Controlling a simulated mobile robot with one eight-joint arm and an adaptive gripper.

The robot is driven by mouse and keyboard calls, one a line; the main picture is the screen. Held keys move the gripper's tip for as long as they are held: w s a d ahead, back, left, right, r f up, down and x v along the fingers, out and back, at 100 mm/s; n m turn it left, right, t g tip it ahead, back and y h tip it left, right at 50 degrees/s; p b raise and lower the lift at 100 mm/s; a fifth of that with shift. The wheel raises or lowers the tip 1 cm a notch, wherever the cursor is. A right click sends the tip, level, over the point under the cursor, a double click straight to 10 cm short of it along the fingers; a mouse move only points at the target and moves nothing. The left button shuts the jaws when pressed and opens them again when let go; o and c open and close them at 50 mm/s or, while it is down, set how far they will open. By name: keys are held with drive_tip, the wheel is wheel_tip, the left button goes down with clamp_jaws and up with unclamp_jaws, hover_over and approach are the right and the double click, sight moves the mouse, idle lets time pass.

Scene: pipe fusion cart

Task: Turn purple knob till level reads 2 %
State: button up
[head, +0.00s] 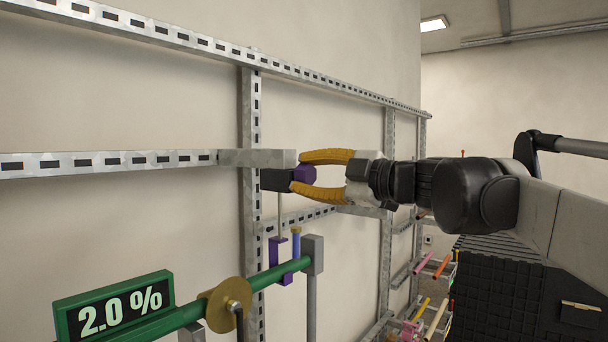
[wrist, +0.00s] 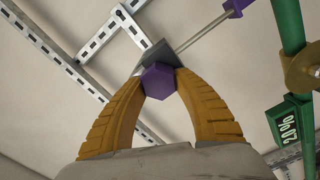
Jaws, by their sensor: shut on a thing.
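The purple knob (head: 304,174) sits on a dark block (head: 275,180) fixed to the metal rail frame. My gripper (head: 305,174) has its two orange fingers closed around the knob, one above and one below. In the wrist view the knob (wrist: 159,80) shows between the fingertips (wrist: 159,78), with the dark block behind it. The green level display (head: 115,306) at the lower left reads 2.0 %. The display (wrist: 290,126) also shows at the right of the wrist view.
A green pipe (head: 275,273) with a brass disc (head: 229,304) runs below the knob. A purple bracket (head: 282,260) hangs on a thin rod by the pipe. Slotted metal rails (head: 110,163) line the wall. Coloured rods (head: 437,265) and a black ribbed cabinet (head: 500,290) stand at the right.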

drive_tip(key=o, duration=1.2)
drive_tip(key=shift+c, duration=0.2)
drive_tip(key=v, duration=1.2)
